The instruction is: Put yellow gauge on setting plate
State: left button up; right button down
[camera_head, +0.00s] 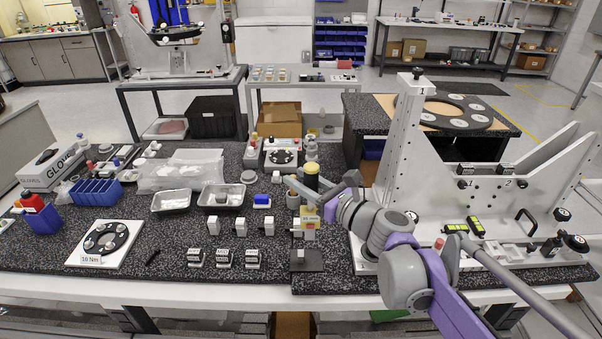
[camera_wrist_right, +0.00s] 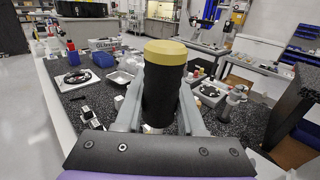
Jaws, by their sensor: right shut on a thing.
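The yellow gauge has a black cylindrical grip with a yellow cap (camera_head: 312,168) and, in the head view, a yellow labelled block (camera_head: 308,216) below it. My right gripper (camera_head: 308,187) is shut on the black grip, which stands upright between its fingers. In the right wrist view the gauge's black grip (camera_wrist_right: 164,95) fills the space between the fingers (camera_wrist_right: 160,110) and hides what is below. A dark square plate (camera_head: 307,261), apparently the setting plate, lies at the bench's front edge, just below the gauge in the picture. I cannot tell the gap between them. My left gripper is not in view.
Several small white-and-grey blocks (camera_head: 223,258) stand left of the plate. A large white fixture (camera_head: 402,150) stands to the right.

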jog(key=shift+s+f, duration=0.2)
jog(key=shift+s, duration=0.1)
jog(key=shift+f+b, duration=0.2)
jog(key=shift+b, duration=0.1)
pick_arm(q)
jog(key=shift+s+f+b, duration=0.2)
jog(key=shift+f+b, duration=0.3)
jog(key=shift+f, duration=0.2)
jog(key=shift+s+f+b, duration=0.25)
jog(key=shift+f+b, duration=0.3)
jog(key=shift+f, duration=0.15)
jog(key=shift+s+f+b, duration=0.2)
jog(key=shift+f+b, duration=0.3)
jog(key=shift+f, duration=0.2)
pick_arm(e)
jog(key=shift+w+f, duration=0.1)
jog(key=shift+f, duration=2.15)
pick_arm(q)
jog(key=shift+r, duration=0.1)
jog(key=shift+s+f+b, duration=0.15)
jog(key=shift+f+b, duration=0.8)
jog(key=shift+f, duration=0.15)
pick_arm(e)
jog(key=shift+f, duration=1.7)
jog(key=shift+c, duration=2.2)
grip_release()
